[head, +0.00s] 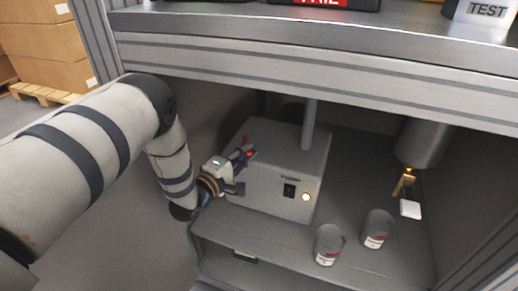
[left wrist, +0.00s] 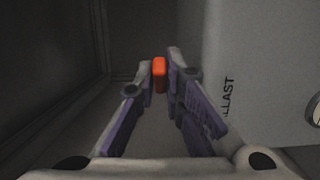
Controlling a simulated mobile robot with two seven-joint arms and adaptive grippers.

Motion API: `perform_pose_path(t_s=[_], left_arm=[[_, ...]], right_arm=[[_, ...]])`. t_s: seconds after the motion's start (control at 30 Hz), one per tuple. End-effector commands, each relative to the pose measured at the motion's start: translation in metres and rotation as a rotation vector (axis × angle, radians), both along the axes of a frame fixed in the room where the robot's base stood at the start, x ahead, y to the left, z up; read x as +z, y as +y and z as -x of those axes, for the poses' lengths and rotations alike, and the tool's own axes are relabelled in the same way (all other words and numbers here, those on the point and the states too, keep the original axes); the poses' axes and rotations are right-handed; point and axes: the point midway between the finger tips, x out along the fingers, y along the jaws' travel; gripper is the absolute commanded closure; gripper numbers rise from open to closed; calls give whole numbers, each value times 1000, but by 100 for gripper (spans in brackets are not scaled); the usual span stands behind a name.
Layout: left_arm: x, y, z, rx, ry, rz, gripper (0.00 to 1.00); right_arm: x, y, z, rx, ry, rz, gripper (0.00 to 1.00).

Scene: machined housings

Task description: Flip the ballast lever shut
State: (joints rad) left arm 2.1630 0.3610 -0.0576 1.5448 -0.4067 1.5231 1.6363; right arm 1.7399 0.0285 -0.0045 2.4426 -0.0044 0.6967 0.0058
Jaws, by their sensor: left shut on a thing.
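The ballast lever shows as a small red-orange grip (head: 249,154) at the left side of a grey box (head: 262,197) marked PUMP on its front. In the left wrist view the orange grip (left wrist: 160,69) sits between my fingertips. My left gripper (head: 243,163) is shut on it, beside the box's left face. In the left wrist view that face (left wrist: 255,85) carries lettering ending in LLAST. The lever's shaft and pivot are hidden behind the fingers, so its angle cannot be told. My right gripper is not in view.
The box stands on a grey shelf (head: 270,235) under a bench edge (head: 330,70). Two cans (head: 328,245) stand to the right. A grey cylinder (head: 427,142) with a brass fitting hangs above them. The cabinet wall is close to the left.

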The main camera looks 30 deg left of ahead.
Motion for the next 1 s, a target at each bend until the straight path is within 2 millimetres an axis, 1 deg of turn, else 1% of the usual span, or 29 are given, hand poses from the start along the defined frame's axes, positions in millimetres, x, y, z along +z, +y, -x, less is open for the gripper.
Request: perform_pose_path(t_s=[0.2,0.4,0.9,0.93,1.0], left_arm=[[-1,6,3,-103,0,-3,100],[-1,9,4,-156,1,-2,100],[0,9,4,-171,0,-2,100],[0,9,4,-171,0,-2,84],[0,9,4,-171,0,-2,82]], right_arm=[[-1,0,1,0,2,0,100],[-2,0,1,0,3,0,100],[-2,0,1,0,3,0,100],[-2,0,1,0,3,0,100],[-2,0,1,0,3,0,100]])
